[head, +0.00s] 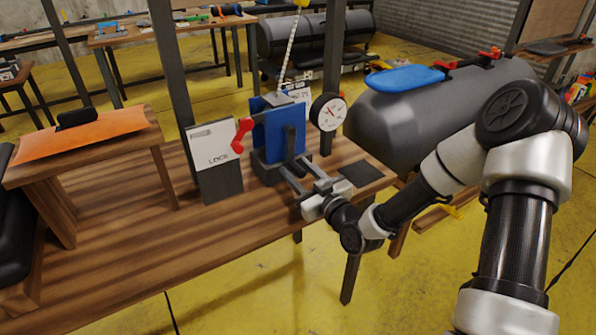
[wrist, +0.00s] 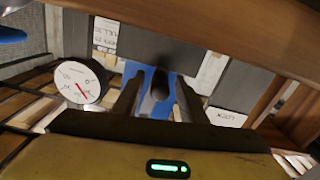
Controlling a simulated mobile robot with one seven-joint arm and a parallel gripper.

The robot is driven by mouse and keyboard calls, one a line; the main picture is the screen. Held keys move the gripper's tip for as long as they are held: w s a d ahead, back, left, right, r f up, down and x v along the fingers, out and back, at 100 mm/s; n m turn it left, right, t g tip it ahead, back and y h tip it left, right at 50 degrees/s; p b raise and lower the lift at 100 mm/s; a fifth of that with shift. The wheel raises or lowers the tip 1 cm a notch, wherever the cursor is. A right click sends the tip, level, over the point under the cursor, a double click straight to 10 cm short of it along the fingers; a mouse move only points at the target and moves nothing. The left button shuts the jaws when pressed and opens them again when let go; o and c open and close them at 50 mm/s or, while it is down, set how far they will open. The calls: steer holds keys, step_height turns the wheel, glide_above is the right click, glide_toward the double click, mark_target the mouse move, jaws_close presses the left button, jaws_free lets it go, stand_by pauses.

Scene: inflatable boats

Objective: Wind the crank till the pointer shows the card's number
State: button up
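A blue block-shaped device (head: 278,130) stands on the wooden bench in a dark grey base, with a red handle (head: 243,130) at its left. Which part is the crank is unclear. A round white gauge (head: 328,112) with a red pointer is at its right; the gauge (wrist: 82,82) is at left in the wrist view. A white card (head: 298,93) stands behind the device; its writing (wrist: 106,34) is too small to read surely. My gripper (head: 293,166) is open, low in front of the device. In the wrist view a dark grey part (wrist: 160,88) lies between the fingers; contact is unclear.
A white LOCK card (head: 215,143) on a dark panel stands left of the device. A grey inflatable tube (head: 430,110) lies right of the bench. A small wooden stand with an orange sheet (head: 85,135) is at left. The bench front left is clear.

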jaws_close()
steer(key=shift+a, duration=0.1)
